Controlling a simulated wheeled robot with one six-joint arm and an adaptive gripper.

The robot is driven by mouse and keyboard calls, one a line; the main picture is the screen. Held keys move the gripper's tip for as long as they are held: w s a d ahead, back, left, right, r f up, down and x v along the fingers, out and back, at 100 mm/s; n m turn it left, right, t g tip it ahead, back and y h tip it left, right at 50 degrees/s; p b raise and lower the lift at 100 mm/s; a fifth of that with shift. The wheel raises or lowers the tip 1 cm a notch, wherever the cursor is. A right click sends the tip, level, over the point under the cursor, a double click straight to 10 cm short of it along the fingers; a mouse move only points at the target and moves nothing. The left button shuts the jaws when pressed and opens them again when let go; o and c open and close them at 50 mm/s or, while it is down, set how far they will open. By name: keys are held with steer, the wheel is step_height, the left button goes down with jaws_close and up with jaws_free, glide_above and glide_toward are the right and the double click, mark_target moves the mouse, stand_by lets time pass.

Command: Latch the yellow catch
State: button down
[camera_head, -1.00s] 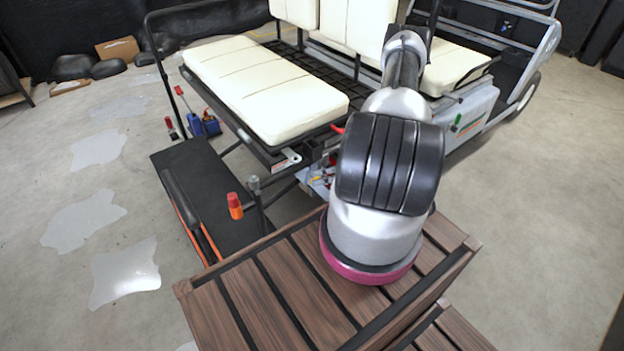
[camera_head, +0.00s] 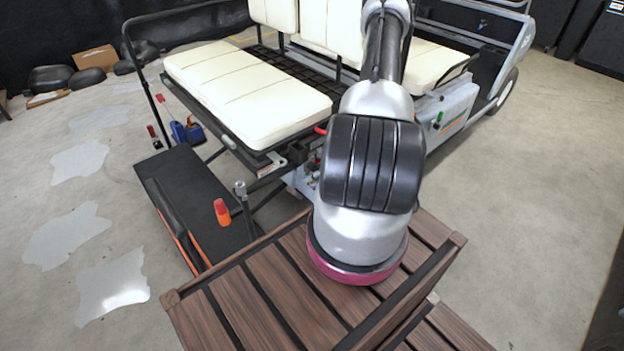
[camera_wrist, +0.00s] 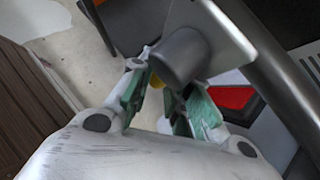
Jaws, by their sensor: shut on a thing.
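My gripper (camera_wrist: 168,103) shows in the wrist view, with green pads on both fingers. A small bit of the yellow catch (camera_wrist: 157,81) shows between the fingertips, and the fingers are shut on it. Most of the catch is hidden behind a grey cylindrical part (camera_wrist: 178,56) and the fingers. I cannot tell how the catch is turned. In the head view my arm covers the gripper and the catch, at the side of the cart (camera_head: 455,110) below its cream seat (camera_head: 250,90).
A slatted brown wooden bench (camera_head: 285,300) stands in front, under my arm. A black platform (camera_head: 195,190) with an orange-red piece (camera_head: 222,212) lies to its left. In the wrist view a metal plate and bar stand close to the fingers, with a red part (camera_wrist: 232,97) to the right. Open floor lies right.

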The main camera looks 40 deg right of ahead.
steer(key=shift+d+h, duration=0.15)
steer(key=shift+h, duration=0.15)
stand_by(0.4)
steer(key=c, duration=1.3)
jaws_free()
steer(key=v, duration=1.2)
steer(key=shift+r, duration=0.1)
